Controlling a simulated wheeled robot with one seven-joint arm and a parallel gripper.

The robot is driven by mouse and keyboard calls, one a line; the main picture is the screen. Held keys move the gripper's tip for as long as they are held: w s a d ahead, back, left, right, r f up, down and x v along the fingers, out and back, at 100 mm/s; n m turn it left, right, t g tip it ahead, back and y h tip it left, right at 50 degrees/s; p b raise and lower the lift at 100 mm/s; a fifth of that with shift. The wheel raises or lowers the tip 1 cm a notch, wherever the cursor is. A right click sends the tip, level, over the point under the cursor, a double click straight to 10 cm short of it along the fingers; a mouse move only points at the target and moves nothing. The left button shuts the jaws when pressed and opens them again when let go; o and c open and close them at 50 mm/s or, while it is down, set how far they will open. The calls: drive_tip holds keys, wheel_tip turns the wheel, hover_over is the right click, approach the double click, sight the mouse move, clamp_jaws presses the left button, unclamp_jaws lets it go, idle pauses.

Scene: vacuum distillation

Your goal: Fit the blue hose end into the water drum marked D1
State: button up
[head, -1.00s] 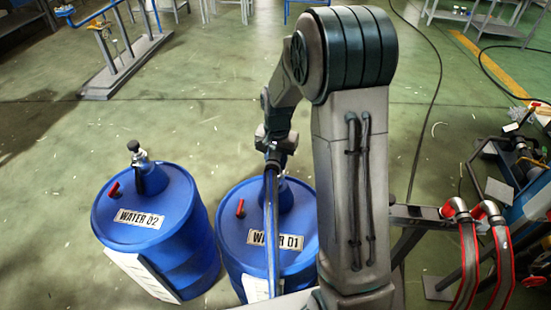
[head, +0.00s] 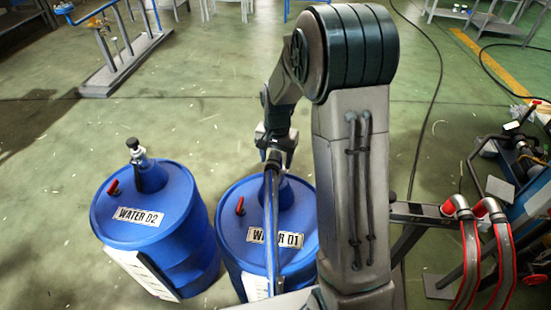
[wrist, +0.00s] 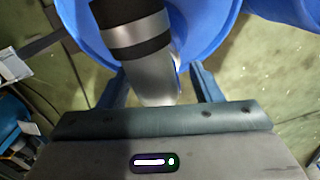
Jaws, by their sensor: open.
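The blue drum labelled WATER 01 (head: 254,252), the one the task calls D1, stands left of my arm. The blue hose (head: 272,225) rises in front of it to my gripper (head: 272,160), above the drum's neck (head: 284,195). In the wrist view, a silver and black hose fitting (wrist: 142,60) lies between the two fingers of my gripper (wrist: 158,88). The fingers stand apart, not closed on it. The drum's blue surface (wrist: 210,30) is behind. The hose's tip is hidden, so I cannot tell how it sits in the neck.
A second blue drum, WATER 02 (head: 165,240), stands close on the left with a capped neck. Red-banded hoses (head: 480,245) and a blue machine (head: 525,190) are at the right. The green floor behind the drums is mostly clear.

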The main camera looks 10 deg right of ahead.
wheel_tip(320, 180, up, 12)
drive_tip(key=shift+d+f+p, duration=0.1)
drive_tip(key=shift+p, duration=0.45)
drive_tip(key=shift+r, duration=0.65)
drive_tip(key=shift+s+r, duration=0.2)
drive_tip(key=shift+r, duration=0.05)
drive_tip(key=s+r+n+t+p, duration=0.1)
drive_tip(key=s+r+n+p, duration=0.2)
drive_tip(key=s, duration=0.8)
drive_tip(key=s+r+n+t+p, duration=0.1)
drive_tip(key=s+r+n+p, duration=0.2)
drive_tip(key=s+r, duration=0.3)
drive_tip(key=s+p, duration=0.1)
drive_tip(key=s, duration=0.3)
drive_tip(key=shift+s+r+t, duration=0.3)
drive_tip(key=shift+s+t, duration=0.1)
